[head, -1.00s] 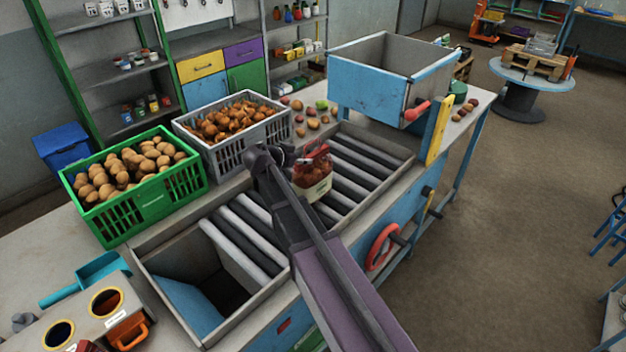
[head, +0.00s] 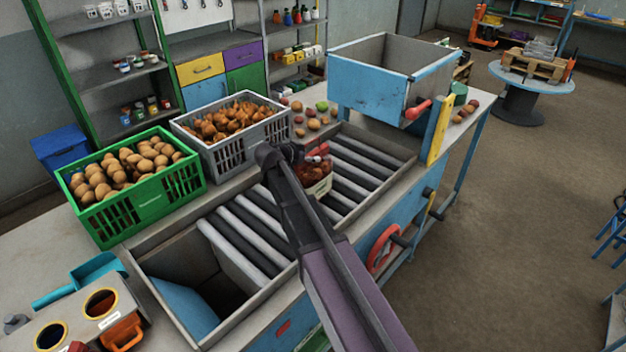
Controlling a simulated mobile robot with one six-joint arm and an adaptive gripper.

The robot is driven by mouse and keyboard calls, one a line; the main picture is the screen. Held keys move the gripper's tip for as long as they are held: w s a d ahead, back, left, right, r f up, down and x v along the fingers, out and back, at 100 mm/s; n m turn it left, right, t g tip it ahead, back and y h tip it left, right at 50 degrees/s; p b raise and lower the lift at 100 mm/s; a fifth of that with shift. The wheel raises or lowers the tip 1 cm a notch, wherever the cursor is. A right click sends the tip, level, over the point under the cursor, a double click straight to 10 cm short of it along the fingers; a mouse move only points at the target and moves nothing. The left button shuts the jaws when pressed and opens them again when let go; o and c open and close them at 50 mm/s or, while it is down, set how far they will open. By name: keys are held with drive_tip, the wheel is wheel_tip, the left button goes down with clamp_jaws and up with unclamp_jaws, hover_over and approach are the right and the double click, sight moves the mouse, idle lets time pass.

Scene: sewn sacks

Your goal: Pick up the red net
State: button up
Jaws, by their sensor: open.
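The red net (head: 316,179) is a small sack with a pale label band, on the grey roller conveyor (head: 355,170). My arm crosses in front of it and hides its left side. My gripper (head: 300,155) is at the net's upper left, partly hidden behind my own wrist. The jaws are open. Whether a finger touches the net cannot be told from this view.
A grey crate of onions (head: 243,143) and a green crate of potatoes (head: 188,184) stand left of the rollers. A blue hopper (head: 365,91) stands behind them. Loose produce (head: 313,124) lies by the hopper. An open chute (head: 190,290) is at the near end.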

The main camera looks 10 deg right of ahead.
clamp_jaws()
drive_tip(key=shift+r, duration=0.25)
idle(0.5)
wheel_tip(320, 180, up, 10)
drive_tip(key=p, duration=1)
drive_tip(key=shift+f, duration=0.25)
idle(0.5)
